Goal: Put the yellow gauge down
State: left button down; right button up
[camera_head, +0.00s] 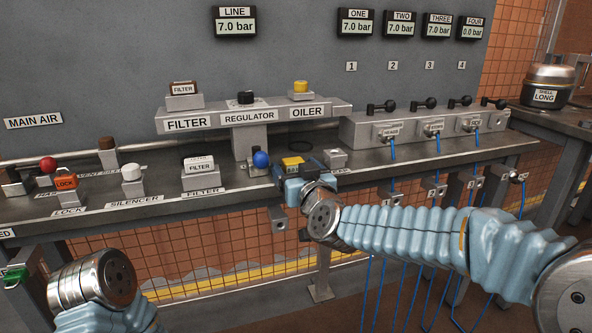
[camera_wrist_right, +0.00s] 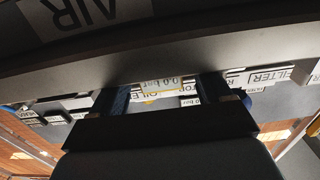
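A yellow-topped block with a dark label, which I take to be the yellow gauge (camera_head: 292,162), is at the bench's front edge in the head view. My right gripper (camera_head: 294,181) is right at it and hides its lower part. In the wrist view, a small 0.0 bar display (camera_wrist_right: 160,84) with a bit of yellow shows between the right fingers (camera_wrist_right: 163,95). The fingers stand apart, with gaps seen at both sides of the display. Whether the block rests fully on the bench is hidden. My left gripper is out of view; only the left arm shows at lower left.
A blue-knobbed valve (camera_head: 261,159) stands just left of the gripper, and a small grey block (camera_head: 335,158) just right. The filter, regulator and oiler rail (camera_head: 240,117) is behind. A spare filter (camera_head: 198,168) and silencer (camera_head: 132,181) stand farther left. Blue hoses hang at right.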

jog(key=shift+r, duration=0.1)
jog(key=v, duration=1.2)
jog(key=w+d+f+m+g+h, duration=0.15)
jog(key=f+g, duration=0.25)
jog(key=f, duration=1.1)
jog(key=d+f+g+h, duration=0.1)
jog(key=d+f+g, duration=0.2)
jog(key=f, duration=1.3)
jog(key=s+d+f+m+g, duration=0.2)
jog(key=s+f+g, duration=0.2)
jog(key=s+f, duration=0.6)
jog(key=s+d+f+m+g, duration=0.2)
jog(key=s+f+g, duration=0.3)
jog(key=s+f, duration=0.5)
notch_tip(320, 180, down, 4)
jog(key=shift+s+f+y, duration=0.1)
jog(key=shift+s+y, duration=0.25)
jog(key=shift+y, duration=0.1)
jog(key=shift+a+r+p, duration=0.15)
jog(key=shift+r+p, duration=0.8)
